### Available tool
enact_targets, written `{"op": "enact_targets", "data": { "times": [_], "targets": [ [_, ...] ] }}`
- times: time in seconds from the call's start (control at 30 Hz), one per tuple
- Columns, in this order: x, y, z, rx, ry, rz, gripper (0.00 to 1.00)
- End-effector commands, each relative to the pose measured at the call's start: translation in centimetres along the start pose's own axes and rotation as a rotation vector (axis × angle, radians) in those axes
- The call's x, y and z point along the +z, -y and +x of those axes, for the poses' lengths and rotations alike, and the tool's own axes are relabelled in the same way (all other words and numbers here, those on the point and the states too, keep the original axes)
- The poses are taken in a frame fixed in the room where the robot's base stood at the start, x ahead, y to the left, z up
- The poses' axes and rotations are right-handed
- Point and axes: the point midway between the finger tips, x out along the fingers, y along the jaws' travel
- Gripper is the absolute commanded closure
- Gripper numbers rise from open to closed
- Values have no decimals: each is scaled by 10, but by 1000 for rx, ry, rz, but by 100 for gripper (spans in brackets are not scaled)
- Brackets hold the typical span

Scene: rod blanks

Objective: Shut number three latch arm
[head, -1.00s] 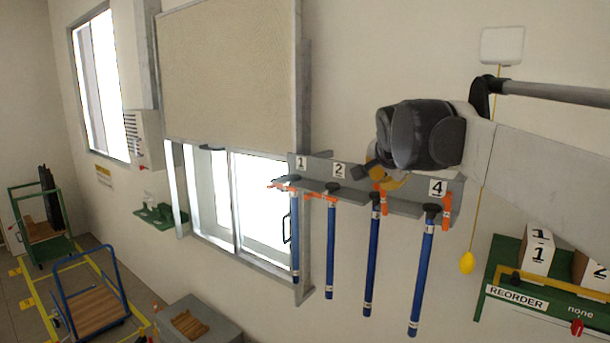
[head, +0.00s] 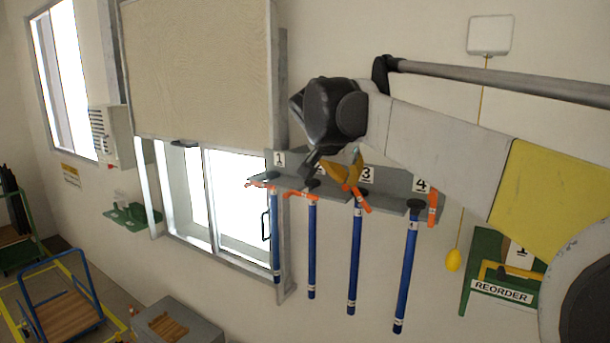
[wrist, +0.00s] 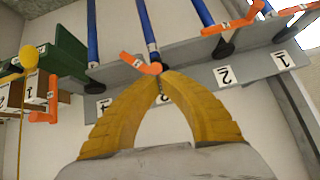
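The number three latch arm (head: 361,199) is a small orange bent bar on the grey rack, by the label 3 (head: 367,173). It slants down to the right in the head view and also shows in the wrist view (wrist: 138,63). My gripper (head: 347,186) has yellow arched fingers whose tips come together at one end of this arm (wrist: 163,74). They seem to touch it; I see no part clearly pinched between them. The blue rod (head: 355,262) of slot 3 hangs by the latch arm.
Latch arms one (head: 262,184) and two (head: 299,195) lie nearly level across their slots. Blue rods hang below the rack (head: 400,186). A yellow pull knob (head: 453,260) and green reorder board (head: 482,262) are at the right.

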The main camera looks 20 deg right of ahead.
Motion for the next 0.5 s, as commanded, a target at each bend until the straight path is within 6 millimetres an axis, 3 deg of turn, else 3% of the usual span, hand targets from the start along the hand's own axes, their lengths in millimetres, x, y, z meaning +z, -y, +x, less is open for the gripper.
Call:
{"op": "enact_targets", "data": {
  "times": [0.5],
  "targets": [
    [14,16,11,182,0,-182,100]
  ]
}}
